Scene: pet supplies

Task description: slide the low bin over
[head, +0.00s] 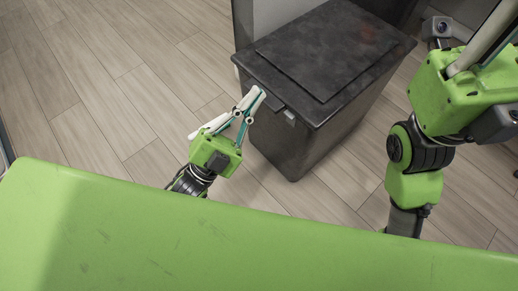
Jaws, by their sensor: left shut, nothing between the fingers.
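The low bin (310,140) is a dark grey, box-shaped container with a flat, scuffed lid (330,45). It stands on the floor at the top centre of the head view. A small latch-like tab shows on its front edge. My left gripper (256,96) is at the bin's near left corner, its fingers shut with nothing between them. One pale fingertip overlaps the lid's left edge in the picture; I cannot tell whether it touches. My right arm (415,150) rises at the right, beside the bin and apart from it. Its fingertips are outside the frame.
A grey upright surface (280,14) stands right behind the bin. The wood-plank floor (100,80) is clear to the left of the bin. A strip of floor also shows between the bin and my right arm. My green body fills the bottom.

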